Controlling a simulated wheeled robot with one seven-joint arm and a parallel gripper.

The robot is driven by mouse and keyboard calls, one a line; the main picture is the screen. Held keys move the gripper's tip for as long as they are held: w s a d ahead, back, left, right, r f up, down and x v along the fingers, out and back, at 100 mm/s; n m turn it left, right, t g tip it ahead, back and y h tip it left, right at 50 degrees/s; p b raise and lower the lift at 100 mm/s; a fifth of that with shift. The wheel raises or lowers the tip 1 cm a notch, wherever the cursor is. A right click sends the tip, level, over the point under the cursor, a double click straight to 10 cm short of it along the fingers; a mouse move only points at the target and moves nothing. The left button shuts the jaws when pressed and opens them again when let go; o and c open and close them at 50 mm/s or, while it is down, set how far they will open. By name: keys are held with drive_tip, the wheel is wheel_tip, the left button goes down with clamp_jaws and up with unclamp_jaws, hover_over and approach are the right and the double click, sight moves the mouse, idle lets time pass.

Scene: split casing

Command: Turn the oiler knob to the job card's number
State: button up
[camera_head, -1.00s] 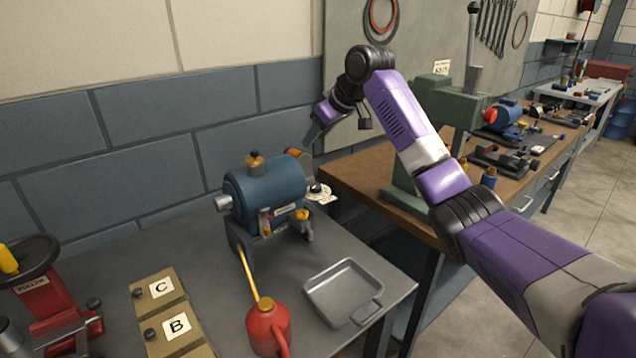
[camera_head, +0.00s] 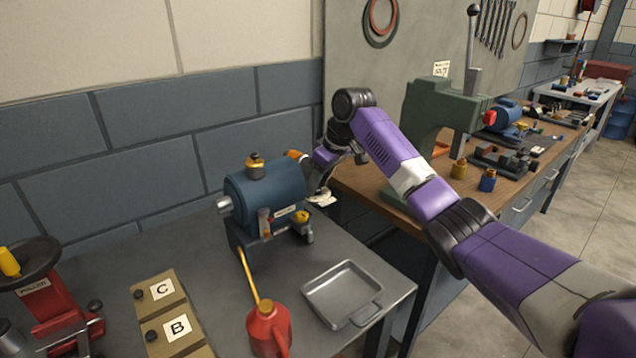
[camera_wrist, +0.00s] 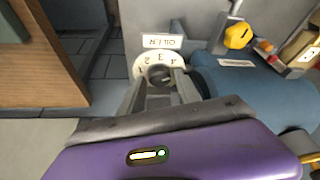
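The blue motor-like casing (camera_head: 265,194) stands on the grey bench, and part of it shows at the right of the wrist view (camera_wrist: 240,90). The dark round oiler knob (camera_wrist: 159,75) sits on a white numbered dial plate (camera_wrist: 143,66) at the casing's end. A small label (camera_wrist: 162,41) beside it appears upside down; its text and the numerals are hard to read. My gripper (camera_wrist: 160,88) is open, its fingers on either side of the knob; contact cannot be told. In the head view my gripper (camera_head: 318,188) is at the casing's right end. I cannot identify a job card.
A yellow knob (camera_wrist: 238,35) is near the dial. A grey tray (camera_head: 343,318), a red oil can (camera_head: 268,328) and boxes marked C (camera_head: 160,292) and B (camera_head: 178,330) stand on the bench. A green press (camera_head: 433,115) stands on the wooden bench behind my arm.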

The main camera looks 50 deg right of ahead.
drive_tip(key=shift+w+f, duration=0.1)
clamp_jaws()
drive_tip(key=shift+a+r+m+h+p, duration=0.25)
drive_tip(key=shift+m+p, duration=0.45)
drive_tip(key=shift+p, duration=0.5)
drive_tip(key=shift+d+f+m+h+p, duration=0.2)
drive_tip(key=shift+m+h+p, duration=0.15)
drive_tip(key=shift+m+p, duration=0.4)
unclamp_jaws()
